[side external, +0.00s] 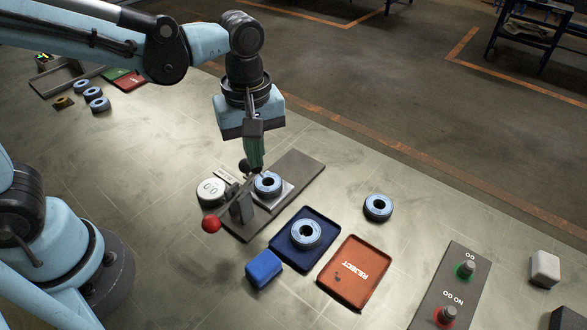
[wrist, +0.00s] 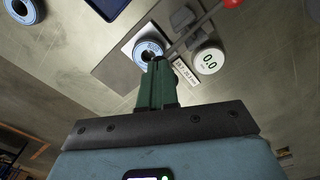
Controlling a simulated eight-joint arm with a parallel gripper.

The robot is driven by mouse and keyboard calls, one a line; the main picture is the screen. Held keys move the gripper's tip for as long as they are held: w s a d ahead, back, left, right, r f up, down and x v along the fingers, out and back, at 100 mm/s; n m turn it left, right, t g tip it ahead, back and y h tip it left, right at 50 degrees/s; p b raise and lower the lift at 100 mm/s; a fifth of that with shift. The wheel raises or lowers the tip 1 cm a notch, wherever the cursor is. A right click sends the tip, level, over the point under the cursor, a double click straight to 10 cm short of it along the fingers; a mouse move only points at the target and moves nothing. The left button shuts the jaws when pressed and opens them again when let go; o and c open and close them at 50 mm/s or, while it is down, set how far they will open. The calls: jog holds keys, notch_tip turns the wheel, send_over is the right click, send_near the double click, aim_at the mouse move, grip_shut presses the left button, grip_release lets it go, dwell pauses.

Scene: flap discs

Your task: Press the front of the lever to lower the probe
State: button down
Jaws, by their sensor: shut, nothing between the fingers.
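The lever (side external: 227,212) is a thin rod on a dark post (side external: 241,205), with a red ball (side external: 211,224) at its near-left end. The ball also shows in the wrist view (wrist: 232,3). The lever's other end reaches toward a blue flap disc (side external: 268,184) on a light plate; this disc also shows in the wrist view (wrist: 149,50). My gripper (side external: 256,166) is shut, empty, pointing down above that disc and the far end of the lever, away from the red ball. Whether it touches the lever is unclear. The probe tip is hidden or too small to tell.
A round gauge reading 0.0 (wrist: 209,60) stands beside the lever. A blue tray (side external: 277,237) holding a disc, a red REJECT tray (side external: 340,294), a blue block (side external: 263,268) and a loose disc (side external: 378,207) lie nearby. A GO/NO GO panel (side external: 452,283) is at right.

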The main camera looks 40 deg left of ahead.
jog(key=shift+f, duration=0.9)
jog(key=shift+r, duration=0.1)
notch_tip(320, 180, up, 9)
dwell(0.4)
dwell(0.8)
jog(key=s+a+f+m+t, duration=0.2)
jog(key=a+m+t, duration=0.4)
jog(key=a+m, duration=0.4)
jog(key=shift+a+f+m+t, duration=0.4)
jog(key=shift+f+m, duration=0.3)
jog(key=shift+f, duration=0.2)
